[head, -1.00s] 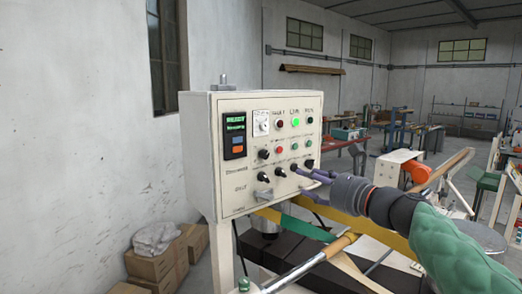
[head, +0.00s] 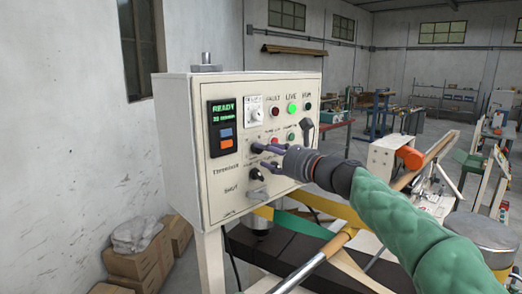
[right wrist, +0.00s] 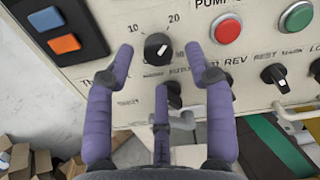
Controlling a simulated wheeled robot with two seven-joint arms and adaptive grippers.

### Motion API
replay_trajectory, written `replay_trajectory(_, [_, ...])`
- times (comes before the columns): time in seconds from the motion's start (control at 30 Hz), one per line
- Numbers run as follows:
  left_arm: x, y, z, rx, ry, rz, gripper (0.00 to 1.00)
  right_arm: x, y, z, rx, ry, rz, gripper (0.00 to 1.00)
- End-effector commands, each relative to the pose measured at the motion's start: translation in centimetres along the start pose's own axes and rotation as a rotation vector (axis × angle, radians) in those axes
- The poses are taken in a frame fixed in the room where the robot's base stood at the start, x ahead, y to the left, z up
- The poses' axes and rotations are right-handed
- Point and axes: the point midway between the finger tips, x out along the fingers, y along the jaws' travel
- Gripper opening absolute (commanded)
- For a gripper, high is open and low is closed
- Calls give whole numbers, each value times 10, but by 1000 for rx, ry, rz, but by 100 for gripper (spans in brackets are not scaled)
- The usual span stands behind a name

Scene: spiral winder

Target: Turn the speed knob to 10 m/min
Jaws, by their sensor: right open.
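The speed knob (right wrist: 157,46) is black and round with a white mark on its face, below and between the printed 10 and 20 in the right wrist view. My right gripper (right wrist: 160,58) has purple fingers, spread open. Two fingers flank the knob to its left and right, and a third is below it; none clearly touches it. In the head view the right gripper (head: 259,158) is at the panel's lower left knobs, partly hiding them. My left gripper is not in view.
The cream control box (head: 186,150) has a READY display (head: 223,112), a lit green LIVE lamp (head: 292,107) and several buttons and knobs. Another black knob (right wrist: 174,93) sits just below, near the third finger. Cardboard boxes (head: 140,262) lie on the floor at left.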

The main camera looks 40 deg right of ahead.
Motion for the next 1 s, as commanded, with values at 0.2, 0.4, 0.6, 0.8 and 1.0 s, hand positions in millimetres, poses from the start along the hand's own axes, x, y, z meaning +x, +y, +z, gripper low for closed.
replay_trajectory(0.2, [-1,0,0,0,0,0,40,27,1,1,0,-1,2,54])
replay_trajectory(0.4, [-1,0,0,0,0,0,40,34,0,1,0,-1,-1,54])
replay_trajectory(0.6, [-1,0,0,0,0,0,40,34,0,1,0,-1,-1,54])
replay_trajectory(0.8, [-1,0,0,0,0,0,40,34,0,0,0,-1,-1,3])
replay_trajectory(1.0, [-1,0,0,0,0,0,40,34,0,0,0,1,0,0])
